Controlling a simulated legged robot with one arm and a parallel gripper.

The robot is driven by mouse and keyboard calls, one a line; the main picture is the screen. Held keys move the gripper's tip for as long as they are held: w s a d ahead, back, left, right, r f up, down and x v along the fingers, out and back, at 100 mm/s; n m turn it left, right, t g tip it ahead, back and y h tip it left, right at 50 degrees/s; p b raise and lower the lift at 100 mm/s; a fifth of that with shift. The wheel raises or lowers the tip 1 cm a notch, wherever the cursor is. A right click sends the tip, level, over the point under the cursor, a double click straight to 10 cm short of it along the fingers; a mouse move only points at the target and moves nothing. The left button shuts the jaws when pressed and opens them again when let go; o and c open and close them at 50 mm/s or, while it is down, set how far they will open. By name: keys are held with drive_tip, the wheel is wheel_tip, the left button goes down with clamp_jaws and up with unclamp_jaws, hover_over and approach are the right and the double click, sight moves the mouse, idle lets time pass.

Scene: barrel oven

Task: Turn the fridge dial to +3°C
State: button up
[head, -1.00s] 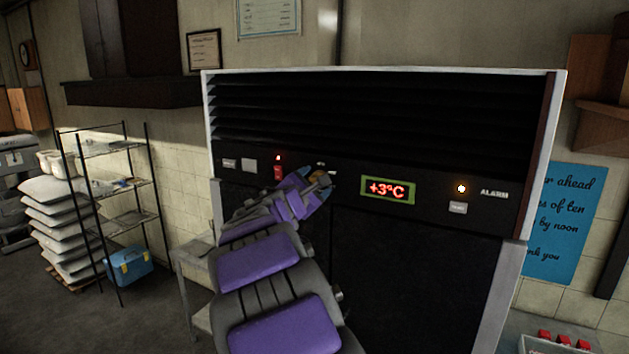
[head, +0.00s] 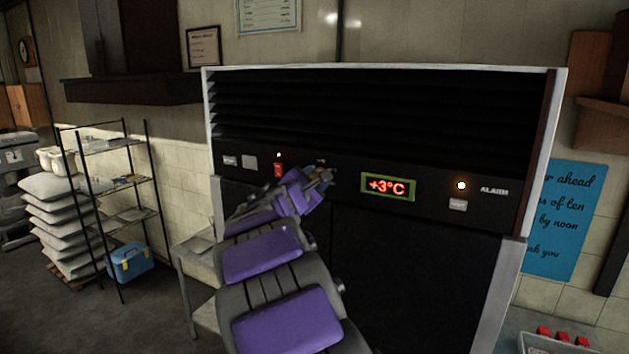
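The fridge (head: 420,265) is a large dark unit with a pale frame and a louvred top. Its display (head: 388,187) reads +3°C in red inside a green border. My gripper (head: 322,176) is at the control panel left of the display, at the end of my purple and grey arm. The dial is hidden behind my gripper and cannot be made out. The fingers are small and overlapped by the wrist, so whether they are open, shut or touching the dial does not show.
A wire shelf (head: 128,183), stacked sacks (head: 62,225) and a blue cooler box (head: 130,263) stand at left. A metal table (head: 195,255) stands beside the fridge.

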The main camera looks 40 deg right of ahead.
drive_tip(key=m+b, duration=0.1)
drive_tip(key=b, duration=0.1)
drive_tip(key=m+b, duration=0.2)
drive_tip(key=b, duration=0.1)
drive_tip(key=m+b, duration=0.1)
drive_tip(key=b, duration=0.2)
drive_tip(key=shift+d+f, duration=0.1)
drive_tip(key=shift+f, duration=0.2)
drive_tip(key=shift+m, duration=0.3)
drive_tip(key=o, duration=1)
drive_tip(key=shift+r, duration=0.1)
